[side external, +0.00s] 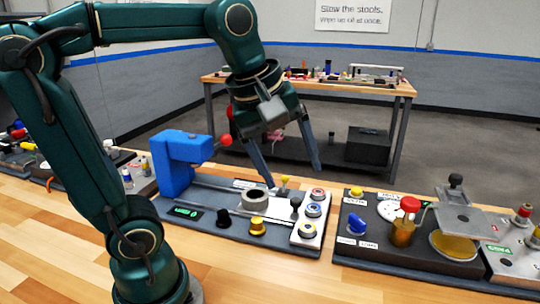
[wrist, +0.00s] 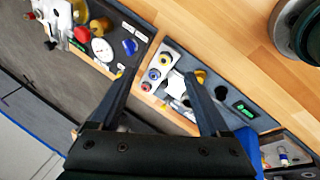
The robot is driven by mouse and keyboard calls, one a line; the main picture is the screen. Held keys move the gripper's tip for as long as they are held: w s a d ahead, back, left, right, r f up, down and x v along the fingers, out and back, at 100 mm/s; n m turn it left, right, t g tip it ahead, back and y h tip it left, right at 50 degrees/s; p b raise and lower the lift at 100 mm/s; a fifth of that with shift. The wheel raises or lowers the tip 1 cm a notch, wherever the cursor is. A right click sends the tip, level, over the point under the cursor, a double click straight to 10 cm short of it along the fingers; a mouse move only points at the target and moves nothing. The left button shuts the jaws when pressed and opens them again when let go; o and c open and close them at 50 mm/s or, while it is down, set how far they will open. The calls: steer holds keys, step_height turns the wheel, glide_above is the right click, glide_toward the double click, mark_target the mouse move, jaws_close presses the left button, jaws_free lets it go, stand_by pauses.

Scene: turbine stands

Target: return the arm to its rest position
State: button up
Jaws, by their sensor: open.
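My gripper (side external: 292,178) is open and empty, with its fingers pointing down above the rear of a grey-blue turbine stand (side external: 215,222). In the wrist view my gripper's two fingers (wrist: 163,78) are spread wide with nothing held between them. The stand carries a blue press-like block (side external: 178,162) with a red ball knob, a grey ring (side external: 256,199), a black knob (side external: 223,218), a yellow knob (side external: 257,226) and a light plate with several round coloured pieces (side external: 313,210). Whether a fingertip touches anything is unclear, but it looks apart.
A second dark stand (side external: 370,240) to the right holds a red-capped jar (side external: 404,224) and a raised grey plate (side external: 466,205). More equipment lies at the far left. A back workbench (side external: 390,88) stands behind. The wooden table front (side external: 290,280) is clear.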

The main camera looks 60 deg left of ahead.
steer(key=s+d+f+m+t, duration=0.1)
steer(key=s+f+m, duration=0.5)
steer(key=m, duration=0.8)
steer(key=shift+s+d+f, duration=0.3)
steer(key=shift+s+d, duration=0.2)
steer(key=shift+d, duration=0.2)
